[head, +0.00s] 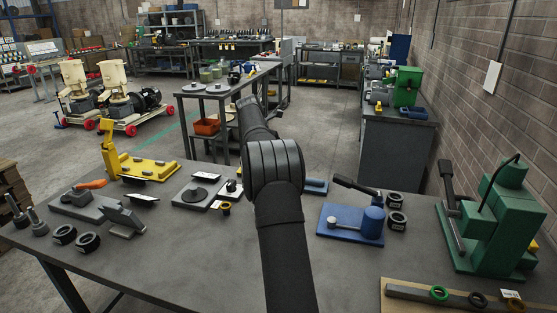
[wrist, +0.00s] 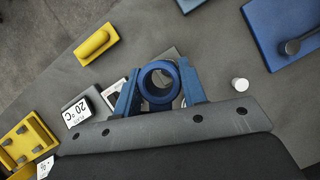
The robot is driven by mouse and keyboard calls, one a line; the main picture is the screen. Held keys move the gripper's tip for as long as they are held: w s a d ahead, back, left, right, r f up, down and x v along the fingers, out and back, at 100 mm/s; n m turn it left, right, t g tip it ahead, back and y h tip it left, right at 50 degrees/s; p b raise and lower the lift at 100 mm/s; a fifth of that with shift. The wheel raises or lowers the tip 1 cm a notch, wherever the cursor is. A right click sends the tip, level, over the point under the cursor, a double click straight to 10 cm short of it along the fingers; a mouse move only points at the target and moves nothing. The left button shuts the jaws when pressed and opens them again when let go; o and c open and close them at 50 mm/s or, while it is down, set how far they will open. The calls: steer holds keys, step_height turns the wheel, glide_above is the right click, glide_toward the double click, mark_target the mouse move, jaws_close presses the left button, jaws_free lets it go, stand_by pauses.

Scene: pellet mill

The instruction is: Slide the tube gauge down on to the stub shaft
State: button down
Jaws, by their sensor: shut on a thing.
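My gripper (wrist: 160,92) has two blue fingers, shut on a blue tube, the tube gauge (wrist: 148,74), in the wrist view. No shaft can be made out in the bore. A short pale metal cylinder (wrist: 239,84) stands on the bench to the right of the gripper, apart from it; I cannot tell whether it is the stub shaft. In the head view my arm hides the gripper and the tube.
A 20 °C display (wrist: 76,112) and a yellow block (wrist: 96,44) lie left of the gripper. A blue fixture (head: 338,226) stands right of my arm, with black rings (head: 396,221) beside it. A green press (head: 497,225) stands at the far right. The bench front is mostly clear.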

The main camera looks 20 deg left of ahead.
steer(key=shift+f, duration=0.1)
stand_by(0.3)
steer(key=shift+f, duration=2.85)
steer(key=shift+f, duration=0.1)
steer(key=shift+f, duration=0.3)
steer(key=shift+f, duration=0.4)
steer(key=shift+f, duration=0.15)
steer(key=shift+f, duration=0.65)
steer(key=shift+f, duration=0.15)
